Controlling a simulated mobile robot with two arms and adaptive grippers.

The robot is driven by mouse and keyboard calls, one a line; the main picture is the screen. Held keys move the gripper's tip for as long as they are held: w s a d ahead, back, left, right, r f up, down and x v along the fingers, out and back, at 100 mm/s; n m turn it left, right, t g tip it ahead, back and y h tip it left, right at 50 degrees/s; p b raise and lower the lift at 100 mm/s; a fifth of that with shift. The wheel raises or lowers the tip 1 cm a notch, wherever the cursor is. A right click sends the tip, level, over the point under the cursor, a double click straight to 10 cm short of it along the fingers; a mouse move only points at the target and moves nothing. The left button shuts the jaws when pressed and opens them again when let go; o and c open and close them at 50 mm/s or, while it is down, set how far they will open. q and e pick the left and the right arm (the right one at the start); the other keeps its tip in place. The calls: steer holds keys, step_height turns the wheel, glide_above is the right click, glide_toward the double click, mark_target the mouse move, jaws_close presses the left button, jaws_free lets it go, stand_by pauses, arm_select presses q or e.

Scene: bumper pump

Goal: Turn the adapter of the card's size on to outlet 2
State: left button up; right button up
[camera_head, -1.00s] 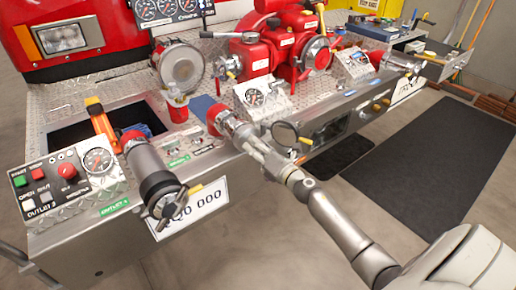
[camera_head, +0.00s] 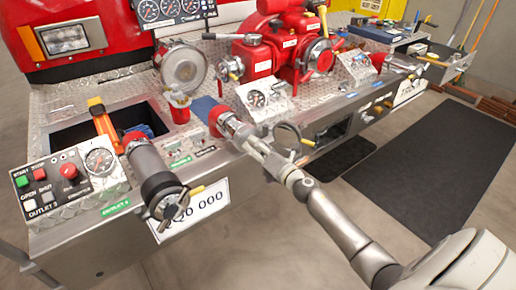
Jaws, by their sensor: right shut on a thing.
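My right gripper (camera_head: 256,145) reaches in from the lower right and is shut on an adapter (camera_head: 236,131) with red and silver parts. The adapter is at the front of a red-ringed outlet (camera_head: 218,118) in the middle of the truck's bumper, in line with it. I cannot tell whether its thread has engaged. To the left, a long grey fitting (camera_head: 150,168) sits on another red-ringed outlet, its end facing the front. I cannot make out a card or its size. The small green labels by the outlets are too small to read surely. My left gripper is not in view.
A control panel (camera_head: 70,182) with buttons and a gauge is at the left. A red pump (camera_head: 285,50) stands behind the outlets. A round black-rimmed part (camera_head: 287,135) is close to the right of my gripper. A dark mat (camera_head: 435,160) lies on clear floor at right.

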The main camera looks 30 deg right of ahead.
steer(key=m+p, duration=0.1)
steer(key=m, duration=0.2)
steer(key=shift+r+m+p, duration=0.25)
steer(key=shift+m+p, duration=0.05)
steer(key=shift+p, duration=0.1)
steer(key=shift+f+m, duration=0.2)
steer(key=shift+m, duration=0.6)
steer(key=shift+r+m+p, duration=0.2)
steer(key=shift+m+p, duration=0.65)
steer(key=shift+m, duration=0.35)
steer(key=shift+w+f+m+p, duration=0.1)
steer(key=shift+m+p, duration=0.3)
steer(key=shift+m, duration=0.8)
steer(key=shift+f, duration=0.15)
